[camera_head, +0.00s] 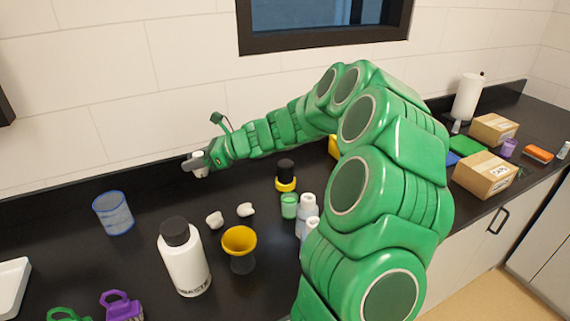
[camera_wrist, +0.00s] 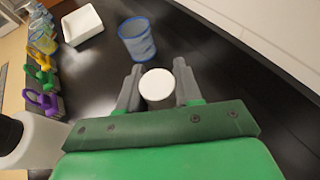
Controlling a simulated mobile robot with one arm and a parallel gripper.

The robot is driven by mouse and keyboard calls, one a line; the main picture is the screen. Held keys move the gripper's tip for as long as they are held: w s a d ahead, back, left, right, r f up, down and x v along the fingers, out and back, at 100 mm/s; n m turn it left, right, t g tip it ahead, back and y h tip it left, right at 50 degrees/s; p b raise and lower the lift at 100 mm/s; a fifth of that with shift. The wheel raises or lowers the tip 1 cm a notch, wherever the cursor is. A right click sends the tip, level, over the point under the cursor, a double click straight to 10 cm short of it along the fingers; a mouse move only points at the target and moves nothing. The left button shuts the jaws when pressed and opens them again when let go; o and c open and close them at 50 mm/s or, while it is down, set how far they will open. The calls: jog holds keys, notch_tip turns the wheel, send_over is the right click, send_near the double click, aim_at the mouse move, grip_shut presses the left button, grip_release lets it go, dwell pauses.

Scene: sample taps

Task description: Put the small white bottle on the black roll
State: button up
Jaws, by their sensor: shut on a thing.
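My gripper (camera_head: 192,164) is at the back of the black counter, near the wall, shut on a small white bottle (camera_head: 201,171). In the wrist view, the bottle's round white top (camera_wrist: 157,84) shows between the two grey fingers of my gripper (camera_wrist: 158,82). Most of the bottle is hidden by the fingers in the head view. A black roll-like piece (camera_head: 286,167) stands right of my gripper, with a yellow ring around its lower part. I cannot tell whether the black and yellow parts are separate. My gripper is apart from it.
A large white bottle with a black cap (camera_head: 185,262), a yellow goblet (camera_head: 239,244), two small white lumps and a green jar (camera_head: 289,206) stand in front. A blue-rimmed mesh cup (camera_head: 113,214) is at left. My arm hides part of the right counter.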

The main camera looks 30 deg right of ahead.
jog(key=s+d+r+m+t+h, duration=0.15)
jog(key=s+d, duration=0.25)
jog(key=d, duration=0.4)
jog(key=s+d+r+m+t, duration=0.1)
jog(key=s+d+r, duration=0.2)
jog(key=d, duration=0.5)
jog(key=s+d+r+m+t+h, duration=0.15)
jog(key=s+d, duration=0.25)
jog(key=d, duration=0.4)
jog(key=g, duration=0.1)
send_over(282, 162)
jog(key=s, duration=0.1)
jog(key=shift+n+y, duration=0.4)
notch_tip(282, 162, down, 8)
jog(key=shift+s+a+f, duration=0.1)
jog(key=shift+s+a, duration=0.05)
jog(key=shift+w+f, duration=0.65)
jog(key=shift+f, duration=1.65)
jog(key=o, duration=1)
jog(key=shift+f, duration=0.15)
jog(key=shift+o, duration=0.2)
